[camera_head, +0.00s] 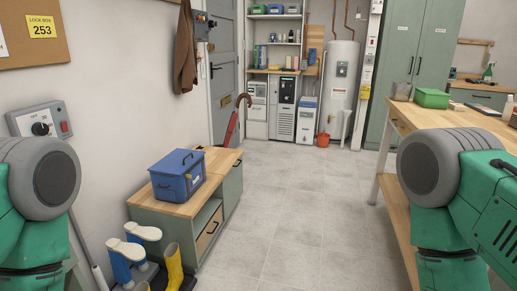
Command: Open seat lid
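A low storage bench with a wooden top (220,160) stands against the left wall, with green-grey sides and an open cubby holding a drawer or box. Its wooden top looks like the seat lid and lies flat and closed. A blue lidded box (177,176) with a dark handle sits on the nearer part of the top. My green arms with grey joints show at the lower left and lower right edges. Neither gripper is in the picture.
A wooden-topped workbench (398,118) is on the right. The tiled floor (290,215) between is clear. A grey door (222,75) and shelves are at the back.

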